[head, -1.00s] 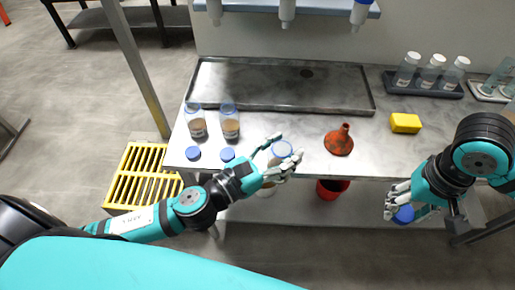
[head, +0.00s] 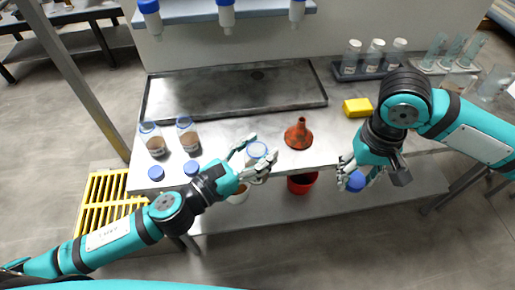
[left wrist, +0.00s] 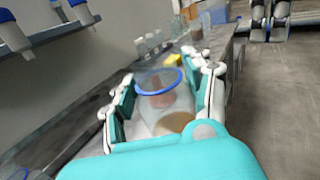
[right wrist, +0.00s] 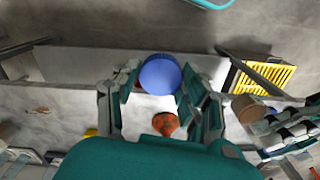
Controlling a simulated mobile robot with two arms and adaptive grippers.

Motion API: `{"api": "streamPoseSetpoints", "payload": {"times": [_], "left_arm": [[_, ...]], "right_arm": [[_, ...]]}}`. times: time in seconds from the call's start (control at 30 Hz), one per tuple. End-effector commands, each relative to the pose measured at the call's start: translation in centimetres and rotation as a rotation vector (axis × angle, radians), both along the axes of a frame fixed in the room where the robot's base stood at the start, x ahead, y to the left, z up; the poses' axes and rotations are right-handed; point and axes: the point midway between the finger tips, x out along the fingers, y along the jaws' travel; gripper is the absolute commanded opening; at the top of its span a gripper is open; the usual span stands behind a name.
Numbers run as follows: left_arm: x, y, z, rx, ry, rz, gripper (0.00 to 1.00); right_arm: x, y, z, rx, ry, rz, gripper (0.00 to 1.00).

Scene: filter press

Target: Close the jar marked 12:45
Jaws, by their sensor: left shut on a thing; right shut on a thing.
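My left gripper (head: 250,158) is shut on an open clear jar (head: 257,149) with a blue rim, held at the table's front edge. In the left wrist view the jar (left wrist: 165,104) stands between the fingers, with brown material low inside. No time marking is readable on it. My right gripper (head: 358,172) is shut on a blue lid (head: 356,182), right of the jar and apart from it. The lid (right wrist: 160,72) also shows between the fingertips in the right wrist view. Two more open jars (head: 154,144) (head: 188,139) stand at the table's left.
Two blue lids (head: 156,173) (head: 191,168) lie before those jars. An orange funnel (head: 298,137), yellow sponge (head: 357,107), bottle rack (head: 368,73) and metal tray (head: 160,112) are on the table. A red bucket (head: 302,184) sits below. Bottles (head: 227,18) hang above.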

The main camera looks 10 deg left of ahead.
Motion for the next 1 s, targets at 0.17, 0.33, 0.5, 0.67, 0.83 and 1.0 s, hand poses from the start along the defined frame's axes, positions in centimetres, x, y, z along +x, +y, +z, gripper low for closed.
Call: {"api": "streamPoseSetpoints", "payload": {"times": [0.17, 0.33, 0.5, 0.67, 0.83, 1.0], "left_arm": [[0.0, 0.0, 0.1, -0.001, -0.001, 0.000, 0.00], [0.0, 0.0, 0.1, -0.001, -0.001, 0.000, 0.00], [0.0, 0.0, 0.1, -0.001, -0.001, 0.000, 0.00], [0.0, 0.0, 0.1, -0.001, -0.001, 0.000, 0.00], [0.0, 0.0, 0.1, -0.001, -0.001, 0.000, 0.00], [0.0, 0.0, 0.1, -0.001, -0.002, 0.000, 0.00]], "right_arm": [[2.8, 6.1, 3.0, 0.000, -0.007, 0.119, 0.31], [4.2, 11.9, 6.1, -0.003, -0.007, 0.235, 0.31], [4.3, 16.9, 8.8, -0.004, -0.007, 0.335, 0.31], [4.0, 19.7, 10.4, -0.004, -0.005, 0.393, 0.31], [3.8, 20.9, 10.9, -0.004, -0.004, 0.417, 0.31], [3.8, 20.9, 11.0, -0.003, -0.004, 0.418, 0.31]]}}
